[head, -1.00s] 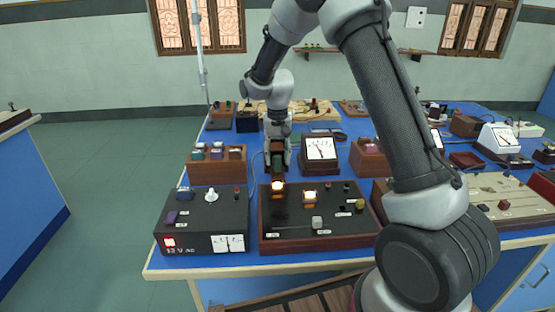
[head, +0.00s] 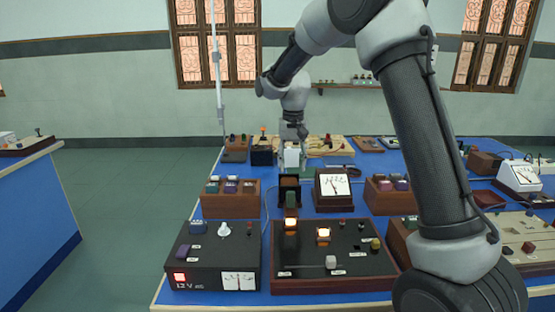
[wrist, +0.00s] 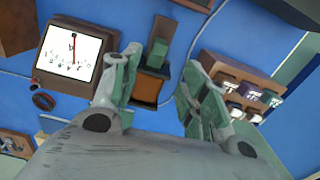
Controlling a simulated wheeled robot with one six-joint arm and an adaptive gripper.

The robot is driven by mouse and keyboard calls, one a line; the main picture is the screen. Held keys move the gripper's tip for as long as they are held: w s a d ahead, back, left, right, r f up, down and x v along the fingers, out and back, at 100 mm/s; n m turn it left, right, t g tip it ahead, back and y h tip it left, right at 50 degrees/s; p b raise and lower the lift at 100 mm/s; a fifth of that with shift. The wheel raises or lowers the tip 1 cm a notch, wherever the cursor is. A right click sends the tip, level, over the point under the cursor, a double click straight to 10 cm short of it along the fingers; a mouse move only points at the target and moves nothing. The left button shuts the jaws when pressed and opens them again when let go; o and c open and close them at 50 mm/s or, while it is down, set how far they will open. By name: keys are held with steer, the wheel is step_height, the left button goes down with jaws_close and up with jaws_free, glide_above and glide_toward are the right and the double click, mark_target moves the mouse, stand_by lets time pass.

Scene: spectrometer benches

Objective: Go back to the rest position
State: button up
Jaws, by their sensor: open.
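My arm crosses the right side of the head view and bends down to the gripper.
A white-faced meter (head: 334,187) stands right of the holder, and a wooden box with several knobs (head: 231,199) stands left. A black power supply (head: 211,262) and a panel with lit lamps (head: 333,261) are in front. Open floor (head: 120,195) lies left of the bench.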

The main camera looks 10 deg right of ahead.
steer(key=s+d+r+t, duration=0.1)
steer(key=s+d+r, duration=0.2)
steer(key=s, duration=0.8)
steer(key=s+d+r+n+t, duration=0.1)
steer(key=s+d+r, duration=0.3)
steer(key=s, duration=0.8)
steer(key=s+d+r+n+t, duration=0.1)
steer(key=s+d+r+t, duration=0.1)
steer(key=s+d+r, duration=0.2)
steer(key=s+d, duration=0.3)
steer(key=s, duration=0.5)
steer(key=shift+d, duration=0.15)
steer(key=shift+s, duration=0.1)
